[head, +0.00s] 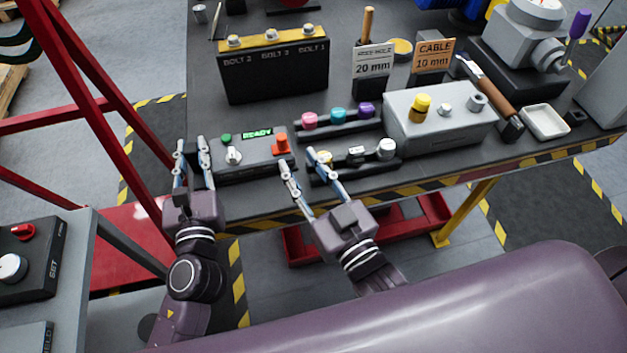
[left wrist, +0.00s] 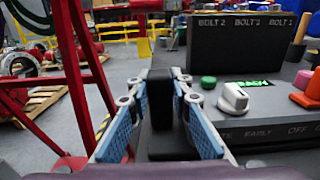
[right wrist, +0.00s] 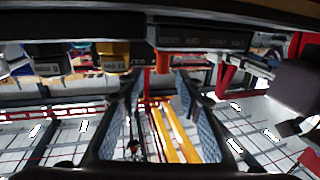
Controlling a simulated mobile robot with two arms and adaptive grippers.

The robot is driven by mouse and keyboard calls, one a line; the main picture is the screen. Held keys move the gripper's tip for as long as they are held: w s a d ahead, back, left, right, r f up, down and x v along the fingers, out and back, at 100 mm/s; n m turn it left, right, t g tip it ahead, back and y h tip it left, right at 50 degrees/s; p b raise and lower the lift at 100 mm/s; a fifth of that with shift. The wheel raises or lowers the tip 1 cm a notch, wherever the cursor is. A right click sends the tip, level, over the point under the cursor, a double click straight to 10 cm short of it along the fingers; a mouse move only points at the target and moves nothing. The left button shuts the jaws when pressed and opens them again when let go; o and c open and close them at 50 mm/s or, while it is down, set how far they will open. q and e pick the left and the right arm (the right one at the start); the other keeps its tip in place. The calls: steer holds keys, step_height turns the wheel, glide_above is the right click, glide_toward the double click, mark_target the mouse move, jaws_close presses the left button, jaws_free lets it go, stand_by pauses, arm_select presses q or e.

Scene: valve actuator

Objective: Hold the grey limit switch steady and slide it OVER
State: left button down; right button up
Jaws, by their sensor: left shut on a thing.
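A grey panel (head: 255,150) sits near the table's front edge. It has a READY display (head: 257,134), a green button (head: 226,138), a pale grey knob (head: 233,156) and an orange-red knob (head: 281,143). The left wrist view shows the pale knob (left wrist: 233,97) above partly readable lettering. My left gripper (head: 192,145) is shut on a dark upright block (left wrist: 160,105) at the panel's left end. How the block joins the panel is hidden. My right gripper (head: 297,160) is open and empty at the panel's right front corner; its spread fingers show in the right wrist view (right wrist: 158,90).
A strip with small coloured knobs (head: 352,154) lies right of the panel, with a grey box (head: 440,120) beyond it. A black BOLT rack (head: 275,75) stands behind. Upright cards (head: 373,62) stand farther back. The striped table edge (head: 440,182) runs along the front.

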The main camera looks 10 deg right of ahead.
arm_select(q)
steer(key=shift+a+f, duration=0.1)
steer(key=shift+f, duration=0.2)
arm_select(e)
steer(key=shift+v, duration=2.25)
arm_select(q)
steer(key=c, duration=1.7)
jaws_free()
steer(key=shift+c, duration=0.2)
steer(key=shift+o, duration=0.3)
steer(key=shift+r, duration=0.15)
arm_select(e)
steer(key=shift+w, duration=0.1)
